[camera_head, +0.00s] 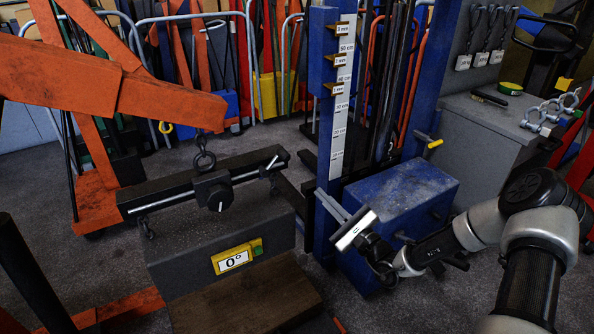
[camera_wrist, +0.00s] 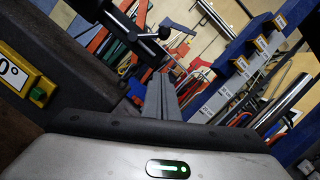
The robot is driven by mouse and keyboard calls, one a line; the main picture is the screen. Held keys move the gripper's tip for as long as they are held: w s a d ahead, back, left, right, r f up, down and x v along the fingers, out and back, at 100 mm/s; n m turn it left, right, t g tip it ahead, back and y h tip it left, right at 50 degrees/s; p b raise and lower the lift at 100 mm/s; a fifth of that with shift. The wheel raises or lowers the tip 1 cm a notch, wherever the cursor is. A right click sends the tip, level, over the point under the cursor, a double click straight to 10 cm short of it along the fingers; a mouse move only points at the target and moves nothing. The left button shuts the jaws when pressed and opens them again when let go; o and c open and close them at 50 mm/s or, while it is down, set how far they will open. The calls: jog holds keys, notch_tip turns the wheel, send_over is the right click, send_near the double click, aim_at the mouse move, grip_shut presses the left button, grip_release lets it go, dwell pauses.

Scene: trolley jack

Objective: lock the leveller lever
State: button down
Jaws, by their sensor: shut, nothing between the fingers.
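The leveller (camera_head: 160,193) is a dark beam with a silver rod, hanging from the orange crane arm by a hook and chain (camera_head: 203,160). A pale bar (camera_head: 272,162) shows at the beam's right end. My gripper (camera_head: 325,200) is shut and empty, right of the leveller and apart from it, before the blue post. In the wrist view my gripper (camera_wrist: 161,92) points toward a black part with a knob (camera_wrist: 164,32); the pale lever cannot be made out there.
A dark block with a yellow 0° display (camera_head: 233,259) stands below the leveller. The blue post with a scale (camera_head: 341,100) and a blue box (camera_head: 405,205) stand close to my gripper. A grey cabinet (camera_head: 480,140) is at the right. Orange crane legs cross the floor.

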jog(key=w+a+r+b, duration=0.1)
jog(key=w+a+r, duration=0.4)
jog(key=a, duration=0.3)
jog(key=shift+w+a+r, duration=0.15)
jog(key=shift+w+a, duration=0.05)
jog(key=shift+w, duration=0.3)
